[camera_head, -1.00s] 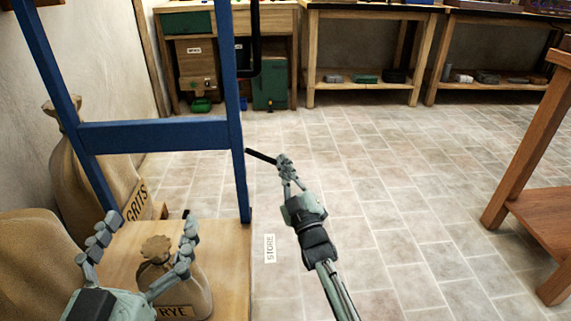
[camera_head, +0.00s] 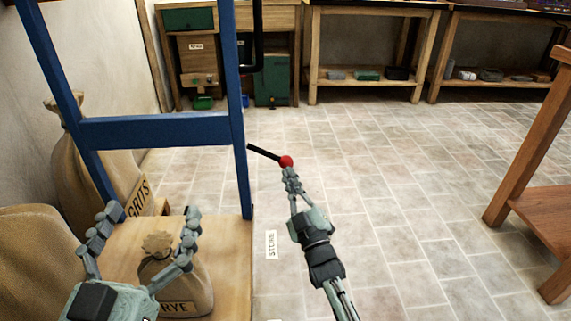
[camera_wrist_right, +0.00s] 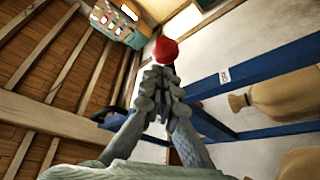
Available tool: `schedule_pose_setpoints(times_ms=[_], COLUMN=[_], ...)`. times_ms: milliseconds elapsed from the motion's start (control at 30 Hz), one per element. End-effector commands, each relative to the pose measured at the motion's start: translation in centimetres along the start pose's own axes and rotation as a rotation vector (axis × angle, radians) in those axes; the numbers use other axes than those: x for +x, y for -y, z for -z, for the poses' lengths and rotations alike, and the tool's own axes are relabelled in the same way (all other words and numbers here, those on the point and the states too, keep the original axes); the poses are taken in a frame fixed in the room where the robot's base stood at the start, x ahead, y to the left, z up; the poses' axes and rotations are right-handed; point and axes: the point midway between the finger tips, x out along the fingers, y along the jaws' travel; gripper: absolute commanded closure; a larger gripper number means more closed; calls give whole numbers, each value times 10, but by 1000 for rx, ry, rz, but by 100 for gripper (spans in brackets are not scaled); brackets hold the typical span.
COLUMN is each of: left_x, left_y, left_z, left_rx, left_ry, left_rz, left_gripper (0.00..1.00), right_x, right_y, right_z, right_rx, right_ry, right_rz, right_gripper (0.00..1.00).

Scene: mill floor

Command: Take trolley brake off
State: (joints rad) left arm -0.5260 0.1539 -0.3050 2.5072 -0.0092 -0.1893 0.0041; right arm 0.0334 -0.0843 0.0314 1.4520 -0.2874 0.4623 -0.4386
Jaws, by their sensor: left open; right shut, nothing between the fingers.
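The trolley has a blue frame (camera_head: 160,132) and a wooden deck (camera_head: 232,270) at the left of the head view. Its black brake lever (camera_head: 264,152) juts right from the frame, sloping slightly down to a red knob (camera_head: 286,161). My right gripper (camera_head: 289,172) is shut and empty, its fingertips just below the knob. The right wrist view shows the red knob (camera_wrist_right: 165,49) just beyond the closed fingertips (camera_wrist_right: 160,72); I cannot tell whether they touch. My left gripper (camera_head: 152,211) is open above the deck, its fingers on either side of the RYE sack (camera_head: 180,285), apparently without gripping it.
A GRITS sack (camera_head: 105,185) stands behind the trolley frame at left, with another sack (camera_head: 35,255) in front of it. A STORE label (camera_head: 271,244) lies beside the deck. A wooden stand (camera_head: 535,150) is at right. The tiled floor between is clear.

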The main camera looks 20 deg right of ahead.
Motion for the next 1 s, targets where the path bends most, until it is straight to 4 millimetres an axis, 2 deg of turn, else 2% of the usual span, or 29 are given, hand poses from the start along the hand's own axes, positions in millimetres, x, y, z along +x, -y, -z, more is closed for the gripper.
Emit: schedule_pose_setpoints(times_ms=[33, 200, 400, 567, 1000], left_x=[0, 0, 0, 0, 0], left_y=[0, 0, 0, 0, 0], left_z=[0, 0, 0, 0, 0], left_rx=[0, 0, 0, 0, 0], left_ry=[0, 0, 0, 0, 0], left_rz=[0, 0, 0, 0, 0], left_gripper=[10, 10, 10, 10, 10], right_x=[-13, -47, -71, -77, -77], right_y=[0, -3, -4, -5, -5], right_z=[0, 3, 5, 6, 6], right_rx=[0, -1, -1, -1, -1], right_ry=[-1, -8, -14, -16, -18], right_rz=[0, -6, -10, -11, -12], right_gripper=[100, 100, 100, 100, 100])
